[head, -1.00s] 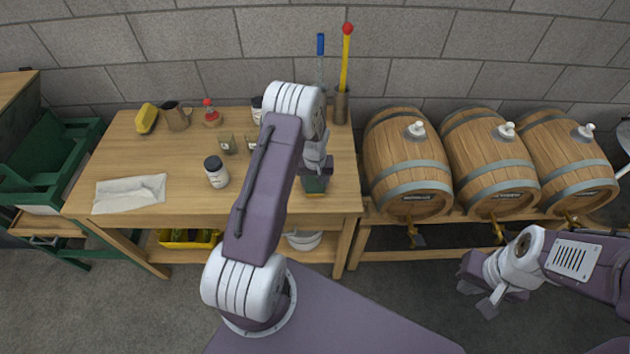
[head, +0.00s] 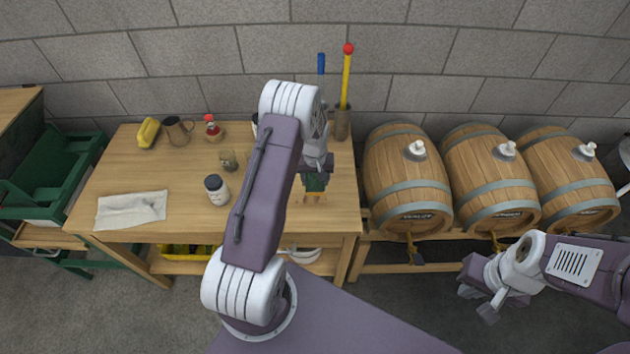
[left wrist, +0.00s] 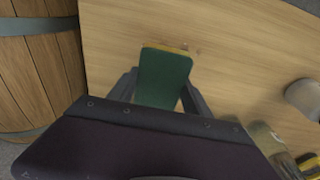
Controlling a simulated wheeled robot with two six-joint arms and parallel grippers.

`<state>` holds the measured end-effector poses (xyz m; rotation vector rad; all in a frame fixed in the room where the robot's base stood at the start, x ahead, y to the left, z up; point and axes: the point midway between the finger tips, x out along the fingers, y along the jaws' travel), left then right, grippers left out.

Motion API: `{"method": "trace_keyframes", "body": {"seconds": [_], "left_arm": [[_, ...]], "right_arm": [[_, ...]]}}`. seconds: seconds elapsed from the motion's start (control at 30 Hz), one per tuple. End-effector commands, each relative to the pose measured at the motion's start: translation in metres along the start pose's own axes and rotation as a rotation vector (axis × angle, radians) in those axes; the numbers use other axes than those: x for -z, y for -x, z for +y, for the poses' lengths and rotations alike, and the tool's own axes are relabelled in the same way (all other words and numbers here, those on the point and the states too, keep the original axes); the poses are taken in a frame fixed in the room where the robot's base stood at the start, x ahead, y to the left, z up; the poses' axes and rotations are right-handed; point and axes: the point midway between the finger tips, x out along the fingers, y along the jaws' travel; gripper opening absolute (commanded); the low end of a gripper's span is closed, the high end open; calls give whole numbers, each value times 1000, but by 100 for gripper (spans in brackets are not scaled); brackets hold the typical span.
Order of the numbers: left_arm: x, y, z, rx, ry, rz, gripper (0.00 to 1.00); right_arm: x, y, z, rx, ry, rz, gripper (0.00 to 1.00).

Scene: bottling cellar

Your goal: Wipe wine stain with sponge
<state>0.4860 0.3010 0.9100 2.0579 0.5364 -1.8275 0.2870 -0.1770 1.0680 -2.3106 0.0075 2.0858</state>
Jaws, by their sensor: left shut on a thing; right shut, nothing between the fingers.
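My left gripper (head: 316,176) is shut on a green sponge (head: 315,184) with a yellow layer, over the right part of the wooden table (head: 180,222). The sponge also shows in the left wrist view (left wrist: 164,78), between the two fingers (left wrist: 160,95). Faint reddish-brown marks (left wrist: 194,49), perhaps the wine stain, show on the wood beside the sponge's far end; how much lies under the sponge is hidden. I cannot tell whether the sponge touches the wood. My right gripper (head: 478,295) is shut and empty, low in front of the barrels.
A white jar with a dark lid (head: 216,190), a small glass jar (head: 228,160), a jug (head: 177,131), a red-topped bottle (head: 213,129), a yellow object (head: 148,133) and a white cloth (head: 131,210) are on the table. A tool holder (head: 341,124) stands behind; barrels (head: 408,180) stand right.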

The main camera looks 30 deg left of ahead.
Motion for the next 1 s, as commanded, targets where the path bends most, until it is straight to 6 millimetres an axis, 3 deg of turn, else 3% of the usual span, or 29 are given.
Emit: {"method": "trace_keyframes", "body": {"seconds": [0.23,1.0], "left_arm": [[4,22,0,0,-2,1,6],[4,21,0,0,-2,0,6]], "right_arm": [[2,16,0,0,0,0,0],[2,15,0,0,0,0,0]]}}
